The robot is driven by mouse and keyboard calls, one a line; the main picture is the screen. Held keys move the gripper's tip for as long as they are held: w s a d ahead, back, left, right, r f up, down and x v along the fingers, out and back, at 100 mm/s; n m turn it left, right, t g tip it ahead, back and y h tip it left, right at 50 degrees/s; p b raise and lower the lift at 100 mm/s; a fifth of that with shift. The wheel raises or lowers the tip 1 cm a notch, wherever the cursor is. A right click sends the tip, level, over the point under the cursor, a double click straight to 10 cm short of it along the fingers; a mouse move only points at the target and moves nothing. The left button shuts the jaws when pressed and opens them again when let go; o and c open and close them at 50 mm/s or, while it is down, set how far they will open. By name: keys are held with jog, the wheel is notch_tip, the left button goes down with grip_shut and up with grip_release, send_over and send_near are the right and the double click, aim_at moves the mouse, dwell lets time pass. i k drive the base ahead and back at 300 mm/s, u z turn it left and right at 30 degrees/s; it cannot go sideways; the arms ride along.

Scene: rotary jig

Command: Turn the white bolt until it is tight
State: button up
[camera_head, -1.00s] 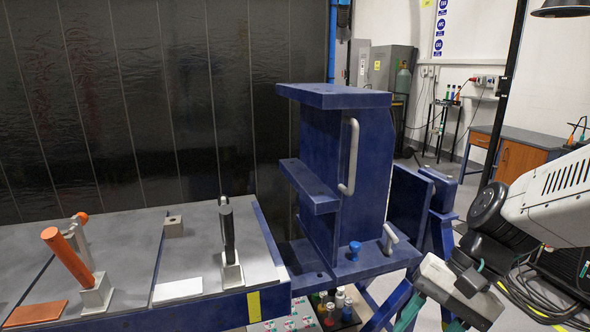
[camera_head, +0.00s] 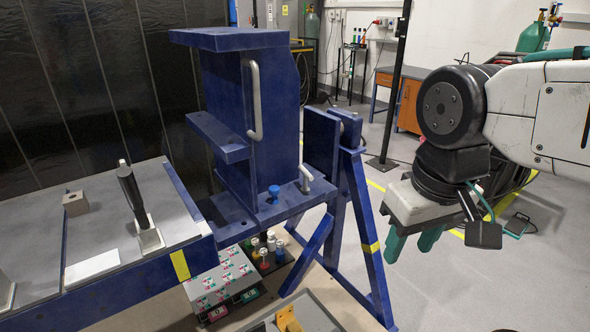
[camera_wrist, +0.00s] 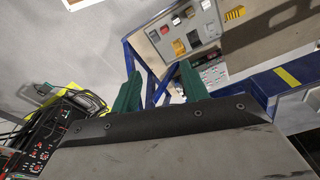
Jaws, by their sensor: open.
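A pale, whitish bolt with a bent handle (camera_head: 305,181) stands upright on the base ledge of the blue jig (camera_head: 240,95). A blue knob (camera_head: 274,193) stands to its left on the same ledge. My gripper (camera_head: 408,250), with green fingers, hangs to the right of the jig, apart from the bolt and over the floor. In the wrist view the two green fingers of my gripper (camera_wrist: 160,88) are spread with nothing held between them. I cannot make out the bolt in the wrist view, nor tell how far it is screwed in.
A grey-topped bench (camera_head: 115,215) with a black-handled clamp (camera_head: 131,190) stands at left. The jig's blue leg frame (camera_head: 365,240) lies between the ledge and my gripper. A panel (camera_head: 215,280) and several small bottles (camera_head: 264,258) sit below the ledge.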

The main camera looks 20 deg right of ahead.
aim_at(305, 189)
jog(key=z, duration=1.15)
jog(key=i, duration=0.35)
jog(key=u, duration=1.15)
